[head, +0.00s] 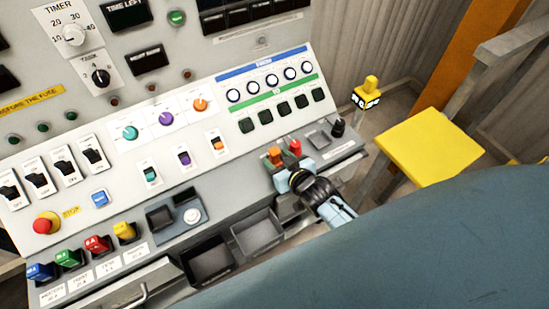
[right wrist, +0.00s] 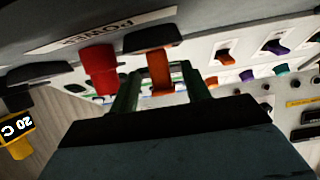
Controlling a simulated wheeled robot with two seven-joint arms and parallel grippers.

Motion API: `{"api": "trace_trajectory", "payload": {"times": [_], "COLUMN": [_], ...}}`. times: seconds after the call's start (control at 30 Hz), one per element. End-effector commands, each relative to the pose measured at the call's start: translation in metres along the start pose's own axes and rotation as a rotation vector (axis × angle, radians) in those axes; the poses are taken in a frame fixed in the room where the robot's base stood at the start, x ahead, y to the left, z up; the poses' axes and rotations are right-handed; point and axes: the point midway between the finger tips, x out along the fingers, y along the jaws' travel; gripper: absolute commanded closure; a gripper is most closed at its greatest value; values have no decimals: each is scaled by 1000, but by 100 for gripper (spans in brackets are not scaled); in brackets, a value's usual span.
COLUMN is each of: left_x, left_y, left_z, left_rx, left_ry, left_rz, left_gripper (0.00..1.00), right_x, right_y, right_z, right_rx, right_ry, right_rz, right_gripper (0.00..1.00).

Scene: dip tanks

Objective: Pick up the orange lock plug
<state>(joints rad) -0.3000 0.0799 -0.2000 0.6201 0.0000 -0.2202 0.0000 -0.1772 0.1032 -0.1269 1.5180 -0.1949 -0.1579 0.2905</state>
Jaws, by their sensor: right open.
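The orange lock plug (head: 275,155) stands in the right part of the console's sloping ledge, beside a red plug (head: 295,147). My right gripper (head: 287,167) is at the orange plug, coming from the front. In the right wrist view the orange plug (right wrist: 160,72) shows between the two open fingers of my right gripper (right wrist: 162,92), one finger on each side with small gaps. The red plug (right wrist: 101,72) is just outside the left finger there. Whether a finger touches either plug I cannot tell. My left gripper is not in view.
A black knob (head: 338,127) stands right of the red plug. Open bins (head: 208,262) sit along the console's front edge. Blue, green, red and yellow plugs (head: 97,243) stand at lower left. A yellow seat (head: 430,147) is at the right.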

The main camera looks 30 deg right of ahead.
Motion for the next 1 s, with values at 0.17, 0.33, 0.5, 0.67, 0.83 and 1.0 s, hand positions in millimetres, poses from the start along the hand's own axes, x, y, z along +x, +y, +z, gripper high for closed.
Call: {"api": "trace_trajectory", "payload": {"times": [0.17,0.33,0.5,0.67,0.83,1.0], "left_x": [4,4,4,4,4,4], "left_y": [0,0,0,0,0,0], "left_z": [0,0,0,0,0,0], "left_rx": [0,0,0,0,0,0], "left_ry": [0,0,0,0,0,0], "left_rz": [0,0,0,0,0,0], "left_gripper": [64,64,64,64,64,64], "right_x": [22,25,24,24,24,24], "right_y": [0,-1,-1,-1,-1,-1], "right_z": [1,1,0,0,0,0], "right_rx": [-1,-1,0,0,0,0], "right_ry": [1,0,0,0,0,1], "right_rz": [-1,-1,-1,-1,-1,-1], "right_gripper": [53,53,59,80,100,100]}}
